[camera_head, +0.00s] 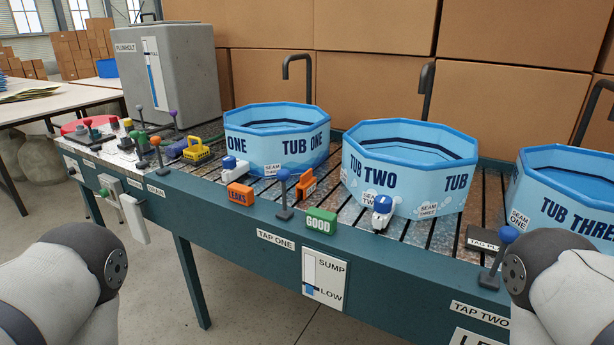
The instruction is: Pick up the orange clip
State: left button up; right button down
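An orange clip (306,185) stands on the slatted bench top, in front of the gap between tub one (277,140) and tub two (409,167). Just left of it is a blue-topped lever (284,190). An orange block marked LEAKS (240,195) and a green block marked GOOD (321,221) sit near the front edge. Neither gripper is in view. Only grey and white parts of my own arms show at the lower left and lower right corners.
A yellow clip-like piece (197,151) and several levers stand at the left of the bench. Blue-capped white devices (382,211) sit by the tubs. Tub three (568,200) is at the right. Black taps rise behind the tubs, before stacked cardboard boxes (376,80).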

aim_at(307, 185)
jog(key=i+j+z, duration=0.2)
jog(key=j, duration=0.25)
jog(key=j+z, duration=0.2)
jog(key=j, duration=0.3)
jog(key=i+j+z, duration=0.2)
jog(key=j, duration=0.3)
jog(key=k, duration=0.05)
